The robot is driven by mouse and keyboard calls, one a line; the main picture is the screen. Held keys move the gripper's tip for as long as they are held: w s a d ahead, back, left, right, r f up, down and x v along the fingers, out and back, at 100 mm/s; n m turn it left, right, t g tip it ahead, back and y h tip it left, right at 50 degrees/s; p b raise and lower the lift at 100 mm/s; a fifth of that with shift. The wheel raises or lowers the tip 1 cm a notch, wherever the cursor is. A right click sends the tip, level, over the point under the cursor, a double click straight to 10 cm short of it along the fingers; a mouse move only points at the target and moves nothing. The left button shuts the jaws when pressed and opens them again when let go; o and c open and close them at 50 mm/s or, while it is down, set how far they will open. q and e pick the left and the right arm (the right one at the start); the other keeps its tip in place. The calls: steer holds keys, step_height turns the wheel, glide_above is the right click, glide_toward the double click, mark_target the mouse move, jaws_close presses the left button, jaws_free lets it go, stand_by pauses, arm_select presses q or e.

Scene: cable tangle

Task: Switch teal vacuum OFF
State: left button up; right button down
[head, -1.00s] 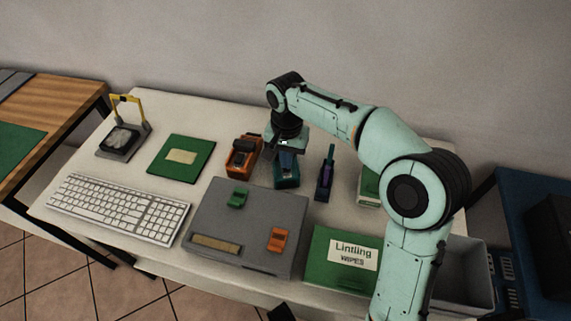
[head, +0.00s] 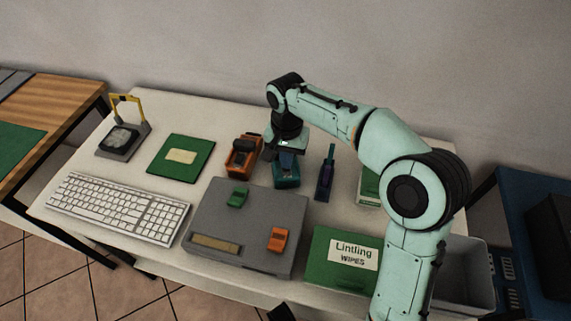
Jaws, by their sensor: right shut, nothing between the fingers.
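A small teal device (head: 287,180), which I take to be the teal vacuum, stands on the white table right of an orange one. My right gripper (head: 286,154) points down directly over it, shut and empty, hiding its upper and rear part. I cannot tell whether the fingertips touch it, and its switch position cannot be made out. My left gripper is out of view.
In front lie a grey box (head: 255,222) with green and orange switches, a keyboard (head: 120,207) and a green wipes box (head: 343,275).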

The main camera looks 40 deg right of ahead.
steer(key=shift+f+b, duration=0.5)
steer(key=shift+f, duration=0.35)
stand_by(0.4)
steer(key=shift+r+p, duration=0.35)
steer(key=shift+p, duration=0.05)
step_height(320, 180, up, 4)
steer(key=p, duration=0.4)
steer(key=shift+r, duration=0.15)
step_height(320, 180, up, 2)
steer(key=shift+r+p, duration=0.1)
steer(key=shift+p, duration=0.85)
